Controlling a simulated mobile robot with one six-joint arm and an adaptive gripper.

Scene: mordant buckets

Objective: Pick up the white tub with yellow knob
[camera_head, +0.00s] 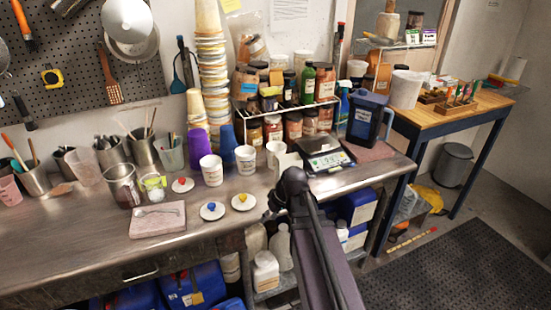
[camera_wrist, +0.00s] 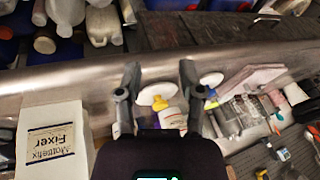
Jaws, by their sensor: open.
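A white round lid-like piece with a yellow knob (camera_head: 243,202) lies on the steel bench; I cannot make out a tub body under it. In the wrist view, the white piece (camera_wrist: 152,94) and its yellow knob show between the finger lines, beyond the fingers. My gripper (camera_wrist: 160,70) is open and empty. In the head view my gripper (camera_head: 272,210) is at the bench's front edge, right of the yellow-knobbed piece and apart from it. Similar white pieces have a blue knob (camera_head: 212,210) and a red knob (camera_head: 182,185).
White cups (camera_head: 211,171) stand behind the knobbed pieces. A scale (camera_head: 329,160) and dark jug (camera_head: 368,118) stand right. A pinkish slab (camera_head: 158,222) lies left.

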